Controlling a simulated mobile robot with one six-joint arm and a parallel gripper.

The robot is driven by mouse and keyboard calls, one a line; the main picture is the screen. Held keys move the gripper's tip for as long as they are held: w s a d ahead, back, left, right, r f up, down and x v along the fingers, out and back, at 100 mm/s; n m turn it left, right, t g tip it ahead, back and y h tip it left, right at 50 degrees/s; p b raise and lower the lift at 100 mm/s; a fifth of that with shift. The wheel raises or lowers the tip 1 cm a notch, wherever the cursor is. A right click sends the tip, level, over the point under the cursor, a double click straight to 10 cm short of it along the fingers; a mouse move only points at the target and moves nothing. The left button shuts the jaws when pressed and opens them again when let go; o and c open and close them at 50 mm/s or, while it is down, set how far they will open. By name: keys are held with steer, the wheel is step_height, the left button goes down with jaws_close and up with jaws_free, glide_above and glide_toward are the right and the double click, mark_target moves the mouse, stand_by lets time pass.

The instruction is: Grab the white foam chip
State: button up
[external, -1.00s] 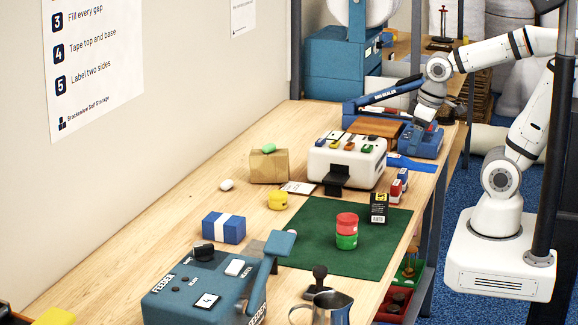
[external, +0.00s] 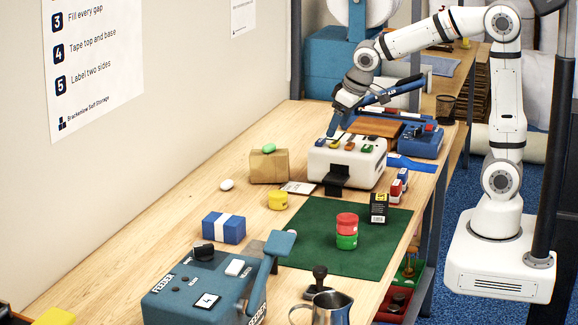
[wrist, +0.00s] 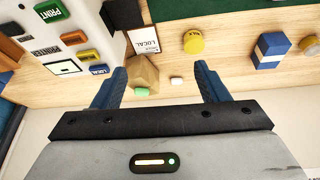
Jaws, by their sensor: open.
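The white foam chip (external: 227,184) lies on the wooden bench near the wall, left of a small brown carton. In the wrist view the foam chip (wrist: 177,81) is small and pale, beyond the carton and between the directions of my two fingers. My gripper (external: 334,126) is above the back left of the white label printer, well apart from the chip. In the wrist view my gripper (wrist: 159,68) has its blue fingers wide apart with nothing held.
The brown carton (external: 269,166) with a green chip (external: 269,148) on top stands between the printer (external: 347,160) and the foam chip. Bare bench surrounds the foam chip.

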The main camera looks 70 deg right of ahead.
steer(key=w+f+t, duration=0.1)
steer(key=w+f, duration=0.2)
steer(key=w, duration=0.5)
steer(key=w+f, duration=0.3)
steer(key=w, duration=0.6)
steer(key=m, duration=0.1)
glide_toward(227, 181)
steer(key=f, duration=0.1)
steer(key=shift+t, duration=0.5)
steer(key=shift+s+p+x, duration=0.2)
steer(key=shift+p+x, duration=0.8)
steer(key=shift+x, duration=2.9)
steer(key=shift+f, duration=0.15)
steer(key=shift+c, duration=0.6)
steer(key=c, duration=1)
